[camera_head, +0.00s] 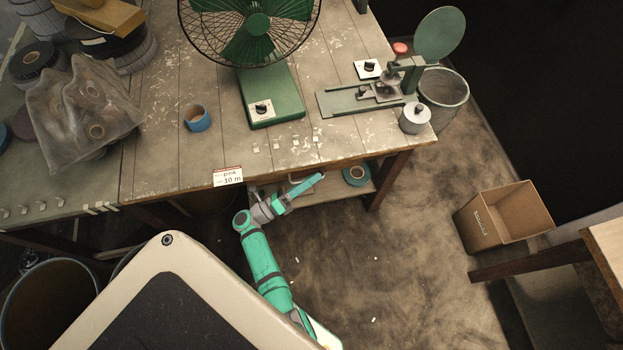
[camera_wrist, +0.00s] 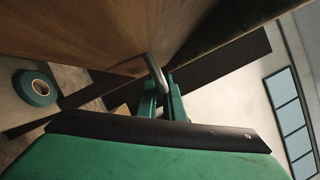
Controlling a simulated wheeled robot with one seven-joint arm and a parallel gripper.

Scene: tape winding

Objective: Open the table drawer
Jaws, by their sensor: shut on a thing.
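A metal handle (camera_wrist: 155,72) stands out from a wooden drawer front (camera_wrist: 95,30) in the wrist view. My gripper (camera_wrist: 161,88) is shut on the handle, with one teal finger on each side of it. In the head view my gripper (camera_head: 318,179) is below the table's (camera_head: 160,160) front edge, and the teal arm reaches up to it from below. The drawer front is mostly hidden under the tabletop there, so I cannot tell how far the drawer is out.
A teal tape roll (camera_head: 357,176) lies on a wooden surface below the tabletop. A cardboard box (camera_head: 485,225) stands on the floor at right.

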